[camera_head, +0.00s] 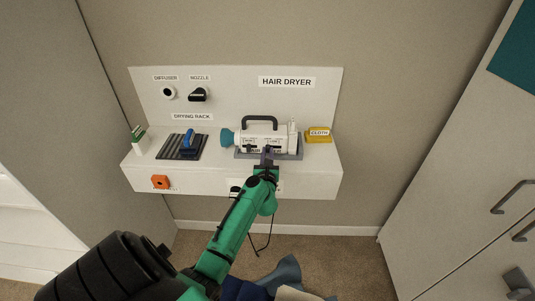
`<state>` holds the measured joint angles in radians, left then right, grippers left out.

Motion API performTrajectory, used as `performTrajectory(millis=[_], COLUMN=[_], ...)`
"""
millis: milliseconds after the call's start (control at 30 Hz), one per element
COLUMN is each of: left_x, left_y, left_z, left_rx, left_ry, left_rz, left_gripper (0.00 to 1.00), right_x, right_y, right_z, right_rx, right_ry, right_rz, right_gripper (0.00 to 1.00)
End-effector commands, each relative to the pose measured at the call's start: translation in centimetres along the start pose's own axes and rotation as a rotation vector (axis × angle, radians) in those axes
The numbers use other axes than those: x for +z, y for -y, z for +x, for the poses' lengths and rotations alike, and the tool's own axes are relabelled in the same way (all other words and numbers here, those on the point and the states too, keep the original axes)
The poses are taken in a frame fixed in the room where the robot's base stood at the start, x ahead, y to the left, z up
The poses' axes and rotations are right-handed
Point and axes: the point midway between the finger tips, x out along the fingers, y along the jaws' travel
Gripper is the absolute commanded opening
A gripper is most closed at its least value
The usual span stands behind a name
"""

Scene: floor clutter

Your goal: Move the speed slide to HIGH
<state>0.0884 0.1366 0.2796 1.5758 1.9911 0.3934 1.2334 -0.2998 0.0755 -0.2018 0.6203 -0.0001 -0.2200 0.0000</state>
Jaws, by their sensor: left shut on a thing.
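The hair dryer (258,134) lies on a grey tray (291,156) on the white shelf. It has a white body, a dark handle (260,120) on top and a teal end at the left. Small dark slides with tiny labels sit low on its front; I cannot read their positions. My left gripper (268,157) is at the front of the dryer, at the right-hand slide. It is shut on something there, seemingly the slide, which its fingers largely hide. My right gripper is not in view.
A drying rack (169,153) with a blue brush (189,141) is at left. A yellow cloth (318,137) lies at right. The diffuser (169,92) and nozzle (198,95) hang on the back panel. Fabric (284,275) lies on the floor.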

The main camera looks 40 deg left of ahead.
Motion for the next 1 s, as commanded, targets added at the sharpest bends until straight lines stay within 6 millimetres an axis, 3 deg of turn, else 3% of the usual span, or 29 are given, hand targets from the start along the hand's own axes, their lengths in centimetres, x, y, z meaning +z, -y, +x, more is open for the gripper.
performTrajectory(millis=[767, 867, 1000], left_x=[-0.1, -0.2, -0.4], left_y=[0.0, 0.5, 2.7], left_z=[0.0, 0.0, 0.0], left_rx=[0.0, 0.0, -0.001], left_ry=[-0.002, -0.002, -0.002], left_rz=[0.0, -0.001, -0.004], left_gripper=[0.0, 0.0, 0.0], right_x=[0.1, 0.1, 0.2], right_y=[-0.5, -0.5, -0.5], right_z=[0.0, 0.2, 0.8], right_rx=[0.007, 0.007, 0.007], right_ry=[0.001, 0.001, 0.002], right_rz=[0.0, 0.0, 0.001], right_gripper=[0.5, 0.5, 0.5])
